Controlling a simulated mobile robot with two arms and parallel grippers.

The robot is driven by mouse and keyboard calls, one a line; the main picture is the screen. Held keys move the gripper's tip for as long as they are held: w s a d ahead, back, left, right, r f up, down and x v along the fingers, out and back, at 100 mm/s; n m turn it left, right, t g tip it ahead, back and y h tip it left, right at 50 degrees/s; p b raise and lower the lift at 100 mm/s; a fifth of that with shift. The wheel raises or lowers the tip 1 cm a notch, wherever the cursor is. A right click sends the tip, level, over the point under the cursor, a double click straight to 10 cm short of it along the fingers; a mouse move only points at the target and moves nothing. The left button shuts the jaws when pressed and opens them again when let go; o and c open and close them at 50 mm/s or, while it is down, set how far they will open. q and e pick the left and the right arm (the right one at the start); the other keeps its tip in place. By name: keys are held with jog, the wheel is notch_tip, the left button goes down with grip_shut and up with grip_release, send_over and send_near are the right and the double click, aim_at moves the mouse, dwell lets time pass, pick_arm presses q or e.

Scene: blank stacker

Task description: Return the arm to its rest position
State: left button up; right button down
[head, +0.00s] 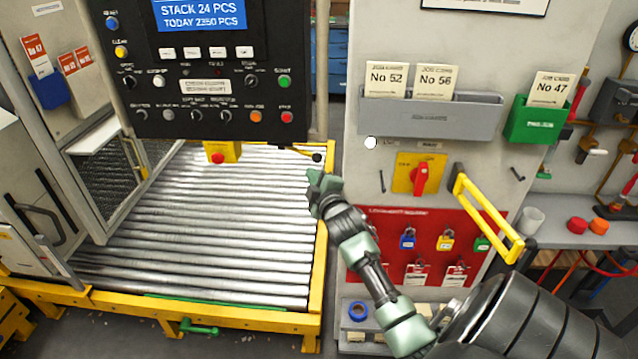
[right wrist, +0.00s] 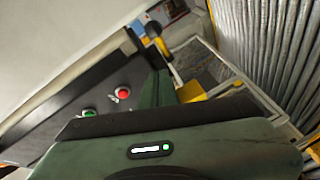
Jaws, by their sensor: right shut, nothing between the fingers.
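My right arm comes in from the lower right in the head view. Its green and black gripper (head: 315,178) is shut and empty, just below the lower right corner of the control panel (head: 205,90), over the right edge of the roller bed. In the right wrist view the gripper (right wrist: 158,88) shows its green finger beside the dark panel, with a green button (right wrist: 88,113) and a red button (right wrist: 122,92) to its left. I cannot tell how far apart gripper and panel are. My left gripper is not in view.
The roller conveyor (head: 200,215) with its yellow frame lies at left and centre. A grey post carries a card holder (head: 430,115), a red switch (head: 420,178) and a red lockout board (head: 385,222). A yellow handle (head: 490,220) sticks out near my forearm.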

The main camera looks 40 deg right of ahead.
jog(key=s+a+f+m+g+y, duration=0.15)
jog(key=s+a+f, duration=0.4)
jog(key=f, duration=0.75)
jog(key=s+a+f+m+g+y, duration=0.1)
jog(key=s+a+f+g+y, duration=0.3)
jog(key=f, duration=0.9)
jog(key=s+a+f+m+g+h, duration=0.1)
jog(key=s+a+f, duration=0.55)
jog(key=f, duration=0.65)
jog(key=s+a+f+g+y, duration=0.1)
jog(key=s+a+f, duration=0.3)
jog(key=s, duration=0.8)
jog(key=s+a+f+m+g+y, duration=0.1)
jog(key=s+a+f+g, duration=0.3)
jog(key=s+f, duration=0.4)
jog(key=s+a+f+m+g+y, duration=0.1)
jog(key=s+a+f, duration=0.4)
jog(key=s, duration=1.1)
notch_tip(320, 180, down, 2)
jog(key=shift+a+g, duration=0.35)
jog(key=shift+g, duration=0.4)
